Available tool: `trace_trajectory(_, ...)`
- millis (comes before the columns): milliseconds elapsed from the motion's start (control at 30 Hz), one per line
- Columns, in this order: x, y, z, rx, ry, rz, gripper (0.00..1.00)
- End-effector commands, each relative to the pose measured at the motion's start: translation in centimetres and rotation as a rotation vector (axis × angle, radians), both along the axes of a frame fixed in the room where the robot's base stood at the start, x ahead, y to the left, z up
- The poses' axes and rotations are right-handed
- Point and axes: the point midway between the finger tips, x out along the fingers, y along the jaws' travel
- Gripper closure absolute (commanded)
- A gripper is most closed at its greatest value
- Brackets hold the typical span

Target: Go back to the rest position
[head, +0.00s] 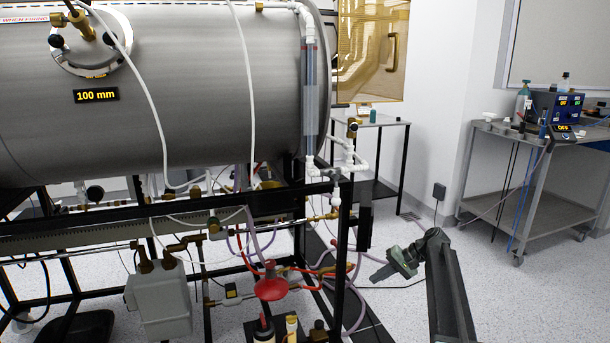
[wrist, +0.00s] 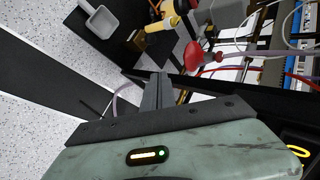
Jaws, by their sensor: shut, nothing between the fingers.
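My gripper (head: 378,272) hangs in the lower right middle of the head view, in front of the floor and just right of the burner chamber's black frame (head: 342,245). In the wrist view my gripper (wrist: 158,78) shows its two dark fingers together, with nothing held between them. The fingers point toward the frame's lower shelf, where a red funnel-like part (wrist: 193,55) and a yellow-topped item (wrist: 165,14) show. The gripper looks apart from these things.
The large steel chamber (head: 200,130) fills the left of the head view, with hoses and pipes below. The red part (head: 270,286) sits low on the frame. A metal cart (head: 535,205) stands at right. Pale floor (head: 405,320) is open between. The wrist view shows a white scoop-like tray (wrist: 101,21).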

Motion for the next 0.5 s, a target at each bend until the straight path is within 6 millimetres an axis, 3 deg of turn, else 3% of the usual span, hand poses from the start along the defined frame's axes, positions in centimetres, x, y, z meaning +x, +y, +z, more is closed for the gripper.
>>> trace_trajectory(267,-7.5,4.5,-2.2,-0.171,0.044,0.055,1.0)
trace_trajectory(500,-17.3,7.8,-4.3,-0.414,0.08,0.125,1.0)
